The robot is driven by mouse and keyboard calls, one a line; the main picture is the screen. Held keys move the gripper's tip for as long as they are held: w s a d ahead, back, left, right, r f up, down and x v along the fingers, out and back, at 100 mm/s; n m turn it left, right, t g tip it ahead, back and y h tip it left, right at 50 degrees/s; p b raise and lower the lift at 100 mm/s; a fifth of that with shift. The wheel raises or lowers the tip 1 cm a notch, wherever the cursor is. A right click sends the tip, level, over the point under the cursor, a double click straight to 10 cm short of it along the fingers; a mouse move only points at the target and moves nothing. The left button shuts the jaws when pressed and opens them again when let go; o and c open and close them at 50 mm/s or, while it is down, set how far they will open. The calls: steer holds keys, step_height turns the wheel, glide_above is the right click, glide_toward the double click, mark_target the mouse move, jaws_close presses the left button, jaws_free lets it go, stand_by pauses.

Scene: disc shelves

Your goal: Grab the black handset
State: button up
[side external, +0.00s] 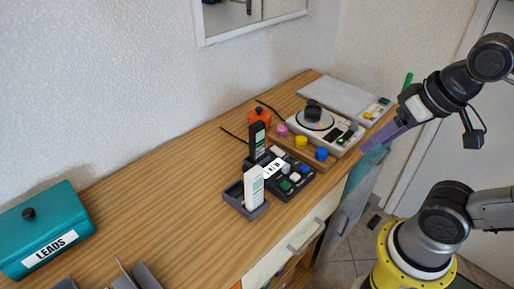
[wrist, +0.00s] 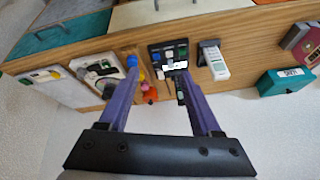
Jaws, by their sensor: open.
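The black handset (side external: 257,140) stands upright at the back of a dark keypad unit on the wooden counter. In the wrist view the black handset (wrist: 180,90) shows small, partly hidden beside the right-hand finger. A white handset (side external: 254,186) stands upright in a grey cradle (side external: 232,196) in front of it; it also shows in the wrist view (wrist: 215,62). My gripper (side external: 368,147), with purple fingers, is off the counter's right side, well apart from both handsets. In the wrist view my gripper (wrist: 159,76) is open, with nothing held between its fingers.
The keypad unit (side external: 296,181) has coloured buttons. A teal box labelled LEADS (side external: 45,229) is at left. The counter between is clear.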

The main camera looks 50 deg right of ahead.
steer(key=w+r+m, duration=0.6)
steer(key=r+m, duration=0.1)
steer(key=m+g, duration=0.5)
steer(key=m, duration=0.3)
glide_above(260, 123)
step_height(260, 123, down, 7)
steer(key=shift+w+r, duration=0.15)
steer(key=shift+r, duration=0.05)
step_height(260, 123, down, 8)
steer(key=shift+f, duration=0.25)
steer(key=shift+w+a+f, duration=0.1)
steer(key=shift+a+f, duration=0.05)
steer(key=shift+f, duration=1.25)
steer(key=shift+a+f, duration=0.15)
steer(key=shift+f, duration=1.2)
jaws_close()
